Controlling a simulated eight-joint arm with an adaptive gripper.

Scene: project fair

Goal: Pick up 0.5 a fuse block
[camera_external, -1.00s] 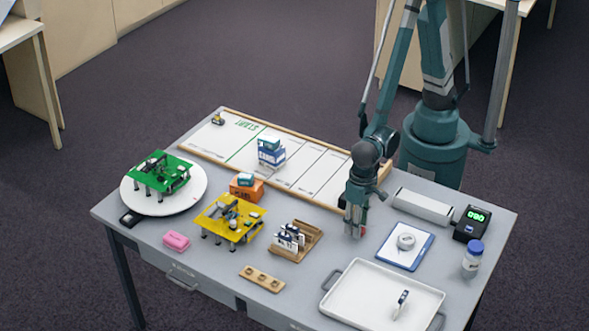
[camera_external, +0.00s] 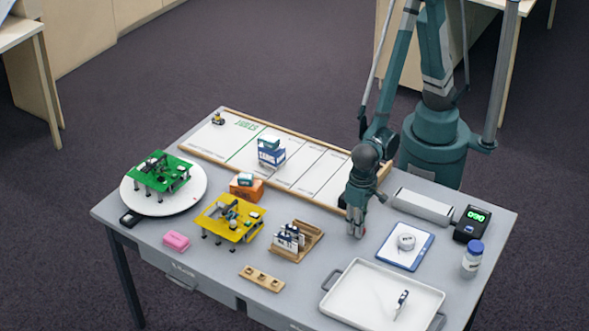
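Several small white-and-dark blocks, which look like fuse blocks, stand in a wooden rack (camera_external: 309,243) near the table's middle. The markings are too small to read, so I cannot tell which is 0.5 A. My gripper (camera_external: 356,228) points down over the table, right of the rack and behind the tray, apart from both. No held block shows; the finger opening is too small to judge.
A yellow board (camera_external: 222,222) on legs stands left of the rack, with a wooden holed strip (camera_external: 262,279) in front. A blue-edged pad with a white roll (camera_external: 406,243), a jar (camera_external: 472,260) and a green-lit display box (camera_external: 472,224) are at the right.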

